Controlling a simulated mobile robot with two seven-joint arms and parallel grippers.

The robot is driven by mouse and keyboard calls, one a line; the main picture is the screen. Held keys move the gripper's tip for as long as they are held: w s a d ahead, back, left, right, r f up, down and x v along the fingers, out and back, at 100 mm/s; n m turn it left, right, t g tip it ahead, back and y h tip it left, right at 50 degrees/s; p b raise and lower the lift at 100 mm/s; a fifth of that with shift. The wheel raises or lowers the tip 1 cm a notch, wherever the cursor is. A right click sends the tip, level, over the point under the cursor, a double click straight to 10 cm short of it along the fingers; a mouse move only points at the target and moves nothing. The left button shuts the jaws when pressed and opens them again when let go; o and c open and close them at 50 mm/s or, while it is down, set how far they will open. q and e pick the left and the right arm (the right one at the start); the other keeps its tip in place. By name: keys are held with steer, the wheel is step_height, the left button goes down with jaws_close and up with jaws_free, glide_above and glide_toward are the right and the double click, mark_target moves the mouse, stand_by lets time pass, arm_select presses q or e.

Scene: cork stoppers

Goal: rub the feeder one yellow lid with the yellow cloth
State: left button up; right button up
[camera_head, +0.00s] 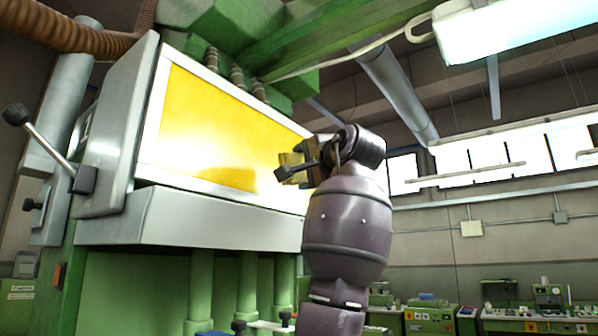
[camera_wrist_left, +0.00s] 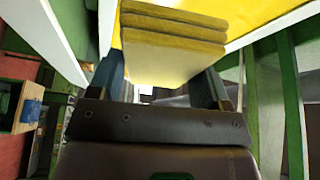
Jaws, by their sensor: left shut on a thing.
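The yellow lid (camera_head: 215,125) is a large, tilted yellow panel in a pale frame on the green machine in the head view. It fills the top of the left wrist view (camera_wrist_left: 270,18). My left gripper (camera_head: 292,170) is at the lid's right part, with the arm rising from below. The gripper is shut on the folded yellow cloth (camera_wrist_left: 172,45), which shows several layers between the fingers. The cloth is close to the lid's surface; I cannot tell whether they touch. A darker smudge shows low on the lid. My right gripper is not in view.
A lever with a black knob (camera_head: 16,114) sticks out left of the lid. A grey ledge (camera_head: 190,218) runs below it. Green beams (camera_head: 330,40) and a lamp (camera_head: 520,30) hang above. Green machines (camera_head: 430,318) stand at the far right.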

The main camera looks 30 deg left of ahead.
mark_target(270, 175)
arm_select(q)
steer(key=shift+a+r, duration=0.1)
steer(key=shift+a, duration=0.1)
steer(key=shift+a, duration=0.15)
steer(key=shift+w+a, duration=0.2)
steer(key=shift+a, duration=2.4)
steer(key=shift+w+a, duration=0.1)
steer(key=shift+a, duration=0.85)
